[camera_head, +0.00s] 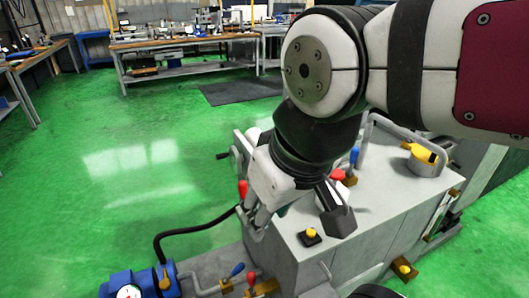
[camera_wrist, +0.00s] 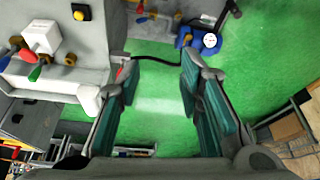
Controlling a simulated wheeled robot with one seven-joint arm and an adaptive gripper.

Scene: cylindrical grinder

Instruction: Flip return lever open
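I cannot tell for sure which handle is the return lever. A red-tipped lever (camera_head: 243,189) stands at the left end of the grey grinder (camera_head: 365,245), right beside my gripper (camera_head: 256,218). In the wrist view, a red piece shows beside the left finger of my gripper (camera_wrist: 158,72); I cannot tell whether they touch. A blue-tipped lever (camera_head: 237,270) and another red-tipped lever (camera_head: 251,279) stand lower on the machine's front left. My arm hides part of the grinder's top.
A blue motor unit with a gauge (camera_head: 130,292) and a black cable (camera_head: 190,229) lie left of the grinder. A yellow-handled part (camera_head: 422,152) and a black-yellow button (camera_head: 310,236) sit on top. Workbenches (camera_head: 180,47) stand behind. The green floor at left is clear.

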